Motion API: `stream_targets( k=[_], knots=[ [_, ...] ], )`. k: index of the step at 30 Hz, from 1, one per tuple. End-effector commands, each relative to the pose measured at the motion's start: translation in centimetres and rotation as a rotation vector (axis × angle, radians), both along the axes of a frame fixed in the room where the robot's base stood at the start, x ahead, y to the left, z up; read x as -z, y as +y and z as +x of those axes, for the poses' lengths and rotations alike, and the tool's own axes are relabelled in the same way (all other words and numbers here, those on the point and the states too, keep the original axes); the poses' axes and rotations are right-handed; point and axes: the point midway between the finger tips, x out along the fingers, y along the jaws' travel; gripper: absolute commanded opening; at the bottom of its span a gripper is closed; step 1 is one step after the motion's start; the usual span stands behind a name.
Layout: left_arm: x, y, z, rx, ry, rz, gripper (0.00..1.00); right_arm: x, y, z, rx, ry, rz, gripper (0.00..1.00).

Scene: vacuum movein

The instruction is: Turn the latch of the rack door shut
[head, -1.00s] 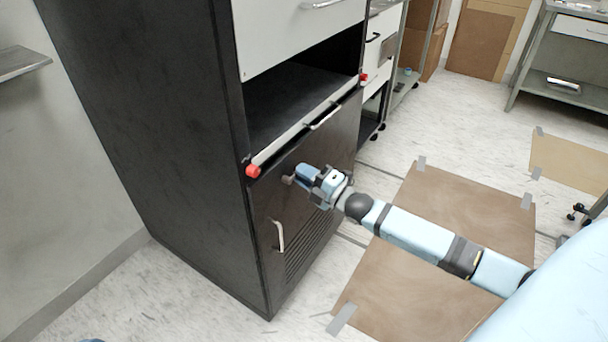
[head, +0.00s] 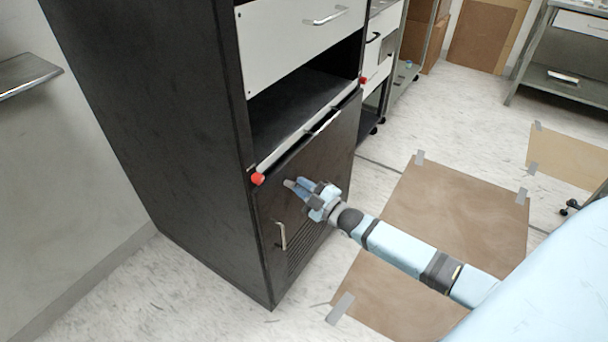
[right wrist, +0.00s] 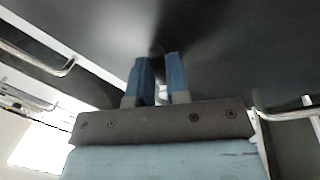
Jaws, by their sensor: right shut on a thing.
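The rack door (head: 318,160) is the black lower panel of the tall black rack, and it looks closed or nearly so. Its latch (head: 289,183) is a small grey piece near the door's upper left, mostly hidden by my fingers. My right gripper (head: 299,186) reaches in from the right and is shut on the latch. In the right wrist view the two blue fingers (right wrist: 157,70) stand a little apart with a dark piece between their tips, against the dark door face. My left gripper is not in view.
A vertical handle (head: 281,236) and vent slots sit lower on the door. A white drawer (head: 300,35) is higher. Brown floor mats (head: 450,215) lie at right.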

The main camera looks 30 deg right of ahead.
Motion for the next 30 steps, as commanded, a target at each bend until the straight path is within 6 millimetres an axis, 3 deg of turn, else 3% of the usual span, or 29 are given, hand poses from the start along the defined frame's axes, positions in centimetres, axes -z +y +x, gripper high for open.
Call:
stream_targets(
  k=[7,30],
  knots=[
    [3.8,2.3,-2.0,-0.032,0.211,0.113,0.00,0.3,0.7,-0.3,0.001,0.092,0.219,0.00],
    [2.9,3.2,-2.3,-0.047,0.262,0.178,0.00,1.4,3.1,-1.3,0.001,0.328,0.789,0.00]
  ],
)
